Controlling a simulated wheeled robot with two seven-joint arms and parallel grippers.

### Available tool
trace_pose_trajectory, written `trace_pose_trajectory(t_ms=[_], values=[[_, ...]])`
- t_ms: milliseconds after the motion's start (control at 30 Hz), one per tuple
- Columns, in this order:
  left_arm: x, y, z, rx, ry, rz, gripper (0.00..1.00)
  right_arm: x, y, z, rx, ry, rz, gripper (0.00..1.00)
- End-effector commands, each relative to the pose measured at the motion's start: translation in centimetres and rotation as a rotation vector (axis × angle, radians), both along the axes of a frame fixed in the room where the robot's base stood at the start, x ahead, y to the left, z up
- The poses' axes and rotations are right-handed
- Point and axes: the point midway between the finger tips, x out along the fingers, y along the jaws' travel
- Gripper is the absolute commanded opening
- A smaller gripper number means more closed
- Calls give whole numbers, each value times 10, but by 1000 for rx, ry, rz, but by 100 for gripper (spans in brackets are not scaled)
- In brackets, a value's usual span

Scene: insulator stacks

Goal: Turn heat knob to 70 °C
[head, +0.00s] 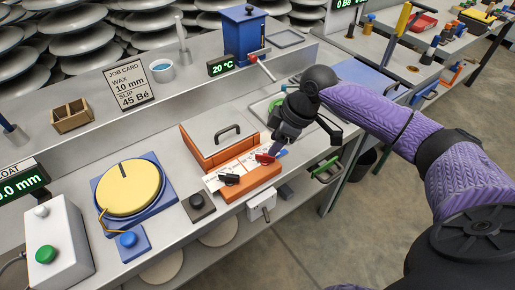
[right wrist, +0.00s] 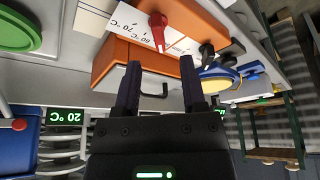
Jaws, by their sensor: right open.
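The red heat knob (head: 265,158) sits on the sloping white scale panel at the front of the orange box (head: 247,193). The temperature display (head: 221,67) reads 20 °C. My right gripper (head: 277,146) is near the red knob, open and empty, its fingers apart from it. My left gripper is out of view.
The box's hinged lid has a dark handle (head: 227,130). A yellow disc (head: 130,187) on a blue base stands left. A white switch box (head: 261,205) hangs at the bench front. A blue tank (head: 243,34) stands behind.

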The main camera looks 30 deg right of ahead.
Motion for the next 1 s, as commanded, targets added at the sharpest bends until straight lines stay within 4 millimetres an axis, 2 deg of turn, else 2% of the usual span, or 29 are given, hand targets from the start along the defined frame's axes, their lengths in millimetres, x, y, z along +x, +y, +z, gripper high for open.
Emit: trace_pose_trajectory(t_ms=[33, 200, 533, 567, 800, 1000], values=[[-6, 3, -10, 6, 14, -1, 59, 3, 4, -17, 3, 3, 0, 53], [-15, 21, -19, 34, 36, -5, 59, 10, 12, -42, 2, 2, -2, 53], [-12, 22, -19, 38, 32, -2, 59, 13, 14, -46, 0, 0, -3, 53], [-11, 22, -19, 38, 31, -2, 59, 13, 14, -46, 0, 0, -3, 49], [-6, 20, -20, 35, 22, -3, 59, 12, 14, -46, 0, 0, -3, 0], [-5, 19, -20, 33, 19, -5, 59, 12, 14, -47, 0, 0, -3, 0]])
